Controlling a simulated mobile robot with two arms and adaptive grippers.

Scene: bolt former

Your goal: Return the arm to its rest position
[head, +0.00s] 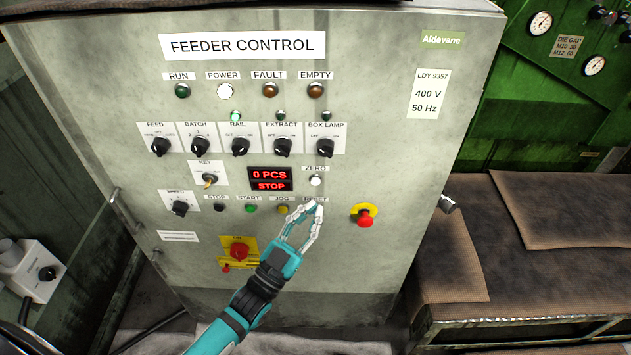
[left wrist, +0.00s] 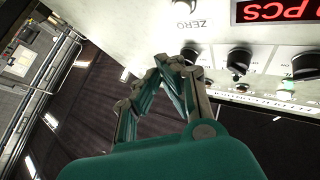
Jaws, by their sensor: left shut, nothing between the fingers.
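My left gripper (head: 310,213) is in front of the feeder control panel (head: 420,150), over the RESET label at the right end of the button row. Its fingers are shut with nothing between them. In the left wrist view the gripper (left wrist: 172,62) has its fingertips together near the panel (left wrist: 135,20); I cannot tell whether they touch it. The RESET button is hidden behind the fingers. The teal arm comes up from the bottom of the head view. My right gripper is not in view.
A red emergency button (head: 365,219) on a yellow plate sits just right of the gripper. A red rotary switch (head: 239,251) is to its left. The red display (head: 270,179) reads 0 PCS and STOP. A bench with brown mats (head: 560,205) stands at the right.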

